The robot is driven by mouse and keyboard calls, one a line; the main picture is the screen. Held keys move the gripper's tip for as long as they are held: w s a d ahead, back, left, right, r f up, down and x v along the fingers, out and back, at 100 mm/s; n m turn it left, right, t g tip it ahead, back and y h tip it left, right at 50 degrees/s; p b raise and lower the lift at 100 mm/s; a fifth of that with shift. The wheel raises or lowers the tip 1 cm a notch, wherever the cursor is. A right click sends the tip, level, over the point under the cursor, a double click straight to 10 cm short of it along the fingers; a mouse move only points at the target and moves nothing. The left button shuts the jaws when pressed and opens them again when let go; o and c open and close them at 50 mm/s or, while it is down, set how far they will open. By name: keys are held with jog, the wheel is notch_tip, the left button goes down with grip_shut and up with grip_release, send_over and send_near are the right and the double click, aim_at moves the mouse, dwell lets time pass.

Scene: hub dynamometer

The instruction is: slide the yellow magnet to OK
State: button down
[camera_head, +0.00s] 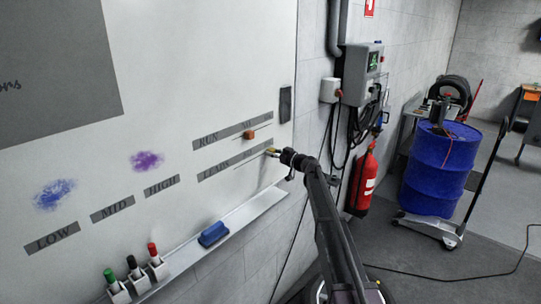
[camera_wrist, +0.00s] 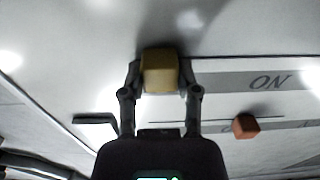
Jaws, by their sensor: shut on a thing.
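The yellow magnet (camera_head: 271,151) is at the right end of the lower label strip (camera_head: 222,169) on the whiteboard. My gripper (camera_head: 278,152) is shut on it. In the wrist view, the yellow magnet (camera_wrist: 160,71) sits between the two fingers of my gripper (camera_wrist: 160,78), at or close to the board surface. Whether it touches the board is hard to tell. An orange-red magnet (camera_head: 249,135) sits by the upper strip (camera_head: 210,139), and shows in the wrist view (camera_wrist: 245,126) to the lower right. I cannot read an OK label; part of the lower strip's right end is hidden by my gripper.
A tray (camera_head: 265,204) below holds a blue eraser (camera_head: 214,234) and several markers. A dark block (camera_head: 285,104) is at the board's right edge. To the right are a wall box (camera_head: 361,72), a fire extinguisher (camera_head: 363,182) and a blue drum (camera_head: 436,168).

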jog(key=shift+c, duration=1.6)
grip_release()
jog(key=shift+w+d, duration=0.1)
jog(key=shift+w, duration=0.1)
jog(key=shift+s, duration=0.15)
jog(key=v, duration=1.2)
jog(key=shift+s, duration=0.1)
